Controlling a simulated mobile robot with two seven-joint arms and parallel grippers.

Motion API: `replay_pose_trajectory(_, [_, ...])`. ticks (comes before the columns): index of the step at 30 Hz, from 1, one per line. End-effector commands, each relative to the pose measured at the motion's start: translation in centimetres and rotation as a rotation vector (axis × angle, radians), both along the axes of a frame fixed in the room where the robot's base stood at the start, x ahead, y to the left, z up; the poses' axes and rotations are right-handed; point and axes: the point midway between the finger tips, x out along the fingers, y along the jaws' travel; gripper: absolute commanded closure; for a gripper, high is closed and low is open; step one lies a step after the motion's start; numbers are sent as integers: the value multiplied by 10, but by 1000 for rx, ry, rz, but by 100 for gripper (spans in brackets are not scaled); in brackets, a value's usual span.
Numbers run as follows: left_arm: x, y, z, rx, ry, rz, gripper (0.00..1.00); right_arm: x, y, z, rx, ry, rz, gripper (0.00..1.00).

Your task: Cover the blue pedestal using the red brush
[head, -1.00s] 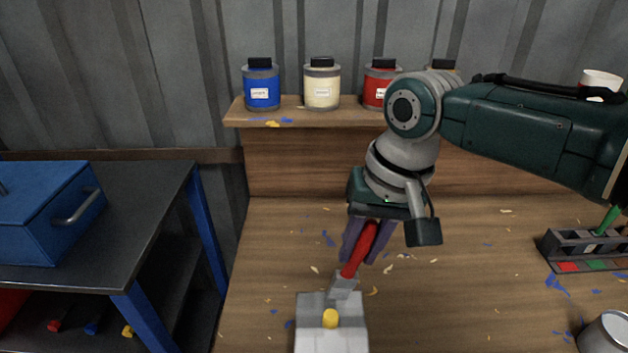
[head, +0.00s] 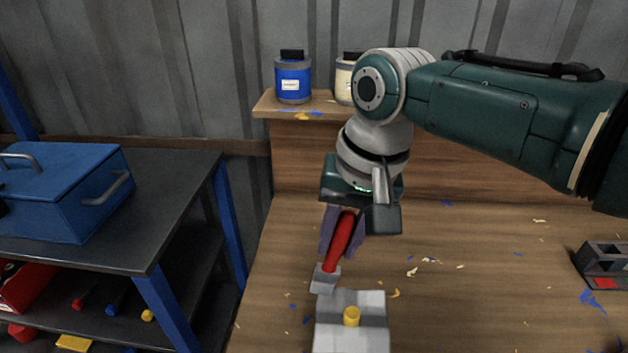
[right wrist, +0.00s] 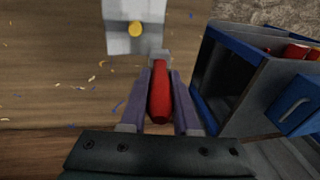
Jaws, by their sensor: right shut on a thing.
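My right gripper (head: 342,243) is shut on the red handle of the brush (head: 337,243), between its purple fingers. The brush tilts down to the left, and its grey head (head: 325,279) is just off the back left corner of a pale grey block (head: 350,338) with a yellow knob on top. I cannot tell whether head and block touch. In the right wrist view the red brush handle (right wrist: 160,98) lies between the fingers, with the grey block (right wrist: 134,12) beyond. I see no blue pedestal surface; the block's sides are mostly hidden. My left gripper is not in view.
A blue paint jar (head: 293,78) and a cream jar (head: 344,80) stand on the back ledge (head: 268,103). A dark holder (head: 603,262) is at the right. A blue toolbox (head: 60,190) sits on the dark bench (head: 180,170) at left. The wooden tabletop right of the block is clear except for paint flecks.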

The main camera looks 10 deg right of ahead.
Motion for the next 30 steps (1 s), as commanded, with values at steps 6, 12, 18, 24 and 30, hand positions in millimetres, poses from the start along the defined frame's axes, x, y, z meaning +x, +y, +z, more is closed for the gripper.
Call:
replay_pose_trajectory(6, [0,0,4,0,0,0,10,-1,-2,2,0,2,-2,100])
replay_pose_trajectory(12, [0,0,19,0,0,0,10,-5,-17,3,0,3,-3,100])
replay_pose_trajectory(18, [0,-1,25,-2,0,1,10,-9,-29,1,-1,1,-1,100])
replay_pose_trajectory(24, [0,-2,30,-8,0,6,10,-11,-37,0,0,2,-2,100])
replay_pose_trajectory(30, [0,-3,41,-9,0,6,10,-16,-53,0,-1,3,-3,100])
